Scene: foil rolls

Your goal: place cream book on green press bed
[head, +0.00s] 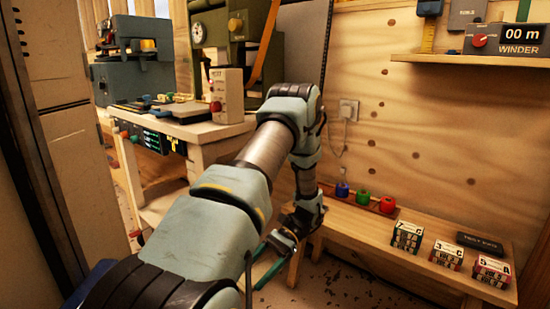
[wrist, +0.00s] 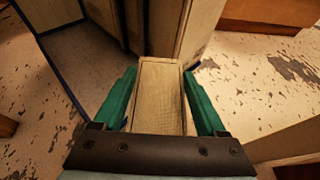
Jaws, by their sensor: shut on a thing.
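In the wrist view, my gripper (wrist: 160,84) has its two green fingers on either side of a cream block-like thing, the cream book (wrist: 160,96), and is shut on it. In the head view, my gripper (head: 270,262) hangs low in front of the wooden bench, with a green finger showing; the book cannot be made out there. A green machine (head: 243,30) with a round dial stands at the back on the left worktable. It may be the press; I cannot make out its bed clearly.
The left worktable (head: 205,131) holds a blue-grey machine (head: 135,75) and a beige box (head: 227,95). The low bench (head: 375,230) at right carries coloured spools (head: 362,198), small printed boxes (head: 406,237) and a dark case (head: 480,243). A tall cabinet stands close at left.

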